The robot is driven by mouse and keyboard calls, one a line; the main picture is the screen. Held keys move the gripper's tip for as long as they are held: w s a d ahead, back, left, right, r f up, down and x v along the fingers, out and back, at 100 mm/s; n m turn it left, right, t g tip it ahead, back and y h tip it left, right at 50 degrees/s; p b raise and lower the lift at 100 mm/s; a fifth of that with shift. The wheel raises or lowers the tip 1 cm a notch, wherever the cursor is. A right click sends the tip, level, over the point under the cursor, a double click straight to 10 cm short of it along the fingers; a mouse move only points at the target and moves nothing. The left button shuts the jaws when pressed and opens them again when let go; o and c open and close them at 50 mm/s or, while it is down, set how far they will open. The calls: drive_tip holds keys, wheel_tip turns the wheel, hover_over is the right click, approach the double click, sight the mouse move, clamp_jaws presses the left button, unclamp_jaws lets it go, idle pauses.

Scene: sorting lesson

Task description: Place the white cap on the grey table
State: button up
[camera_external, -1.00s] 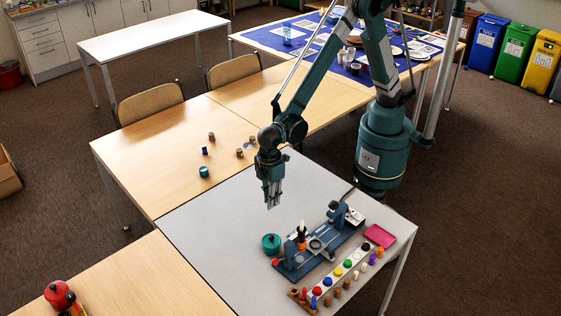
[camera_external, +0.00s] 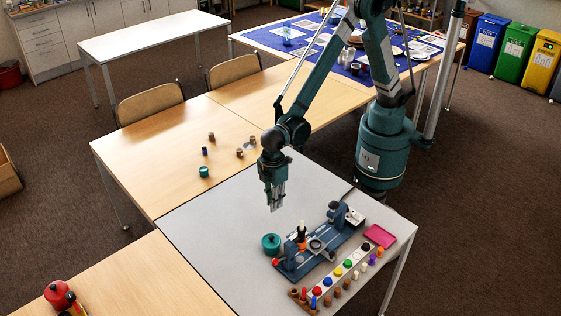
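The grey table (camera_external: 205,224) stands in the middle foreground. A row of coloured caps lies on a pale strip along its right side; a small white cap (camera_external: 357,255) appears to sit in it between a green one and a black one. A slim upright piece (camera_external: 301,229) with a whitish top stands on the blue fixture (camera_external: 318,252); I cannot tell whether that top is a cap. My gripper (camera_external: 275,209) points down above the grey table, left of the fixture and apart from the caps. Nothing shows held in it. Its fingers are too small to tell open from shut.
A teal pot (camera_external: 271,243) stands left of the fixture. A pink tray (camera_external: 380,236) lies at the right edge. Several small pegs stand in front of the cap row. The left part of the grey table is clear. A wooden table (camera_external: 150,163) adjoins behind.

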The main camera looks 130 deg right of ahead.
drive_tip(key=s+d+m, duration=0.1)
drive_tip(key=s+d, duration=0.3)
drive_tip(key=d, duration=0.9)
drive_tip(key=s+d+m, duration=0.1)
drive_tip(key=s+d, duration=0.2)
drive_tip(key=d, duration=1)
drive_tip(key=s+d+m, duration=0.1)
drive_tip(key=s+d, duration=0.3)
drive_tip(key=d, duration=0.9)
drive_tip(key=s+d+r+m, duration=0.2)
drive_tip(key=s+d, duration=2.8)
drive_tip(key=shift+s, duration=0.4)
drive_tip(key=shift+f, duration=0.15)
drive_tip(key=shift+f+b, duration=0.9)
drive_tip(key=shift+f, duration=2.15)
